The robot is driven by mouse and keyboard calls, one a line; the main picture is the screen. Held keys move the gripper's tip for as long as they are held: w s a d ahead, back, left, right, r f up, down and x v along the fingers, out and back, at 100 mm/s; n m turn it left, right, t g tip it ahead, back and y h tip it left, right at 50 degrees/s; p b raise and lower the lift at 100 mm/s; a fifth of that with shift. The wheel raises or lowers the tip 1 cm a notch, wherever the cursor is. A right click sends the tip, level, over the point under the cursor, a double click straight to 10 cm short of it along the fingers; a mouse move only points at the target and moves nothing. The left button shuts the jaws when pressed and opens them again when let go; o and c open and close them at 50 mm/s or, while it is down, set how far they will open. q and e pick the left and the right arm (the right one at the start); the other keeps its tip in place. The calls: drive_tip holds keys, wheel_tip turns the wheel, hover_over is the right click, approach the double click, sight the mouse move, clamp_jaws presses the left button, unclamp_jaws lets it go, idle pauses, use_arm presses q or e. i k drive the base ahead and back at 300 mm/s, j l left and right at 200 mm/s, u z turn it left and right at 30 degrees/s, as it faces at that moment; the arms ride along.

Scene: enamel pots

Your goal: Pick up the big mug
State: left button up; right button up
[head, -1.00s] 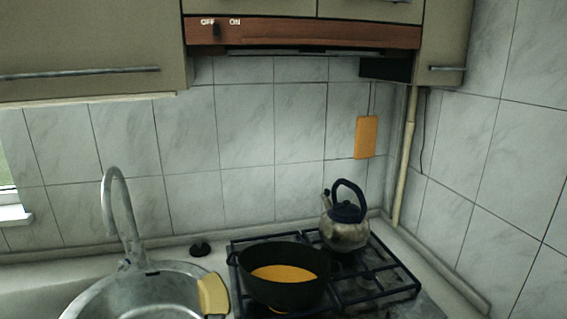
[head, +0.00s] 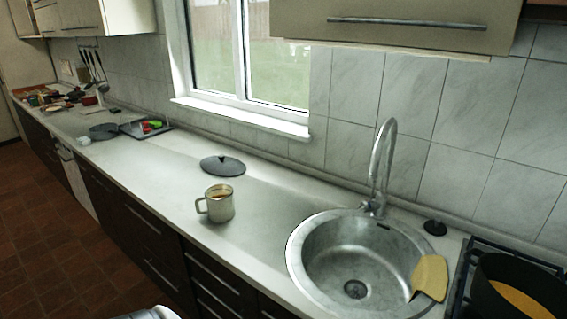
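The big mug (head: 221,207) stands upright on the white countertop, left of the sink. It is pale grey-beige, its handle points left, and something brownish shows inside it. A rounded pale metallic part, likely of my own arm, shows at the bottom edge left of centre. Neither gripper's fingers are in view, and nothing touches the mug.
A dark lid (head: 223,165) lies behind the mug. The round steel sink (head: 310,262) with a faucet (head: 382,165) is to its right, with a yellow cloth (head: 430,277) on the rim. A black pot (head: 521,292) stands at far right. Counter (head: 160,185) left of the mug is clear.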

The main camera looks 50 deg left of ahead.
sight(219, 197)
drive_tip(key=u, duration=2.1)
drive_tip(key=z, duration=2.1)
drive_tip(key=u, duration=2.1)
drive_tip(key=i+z, duration=0.2)
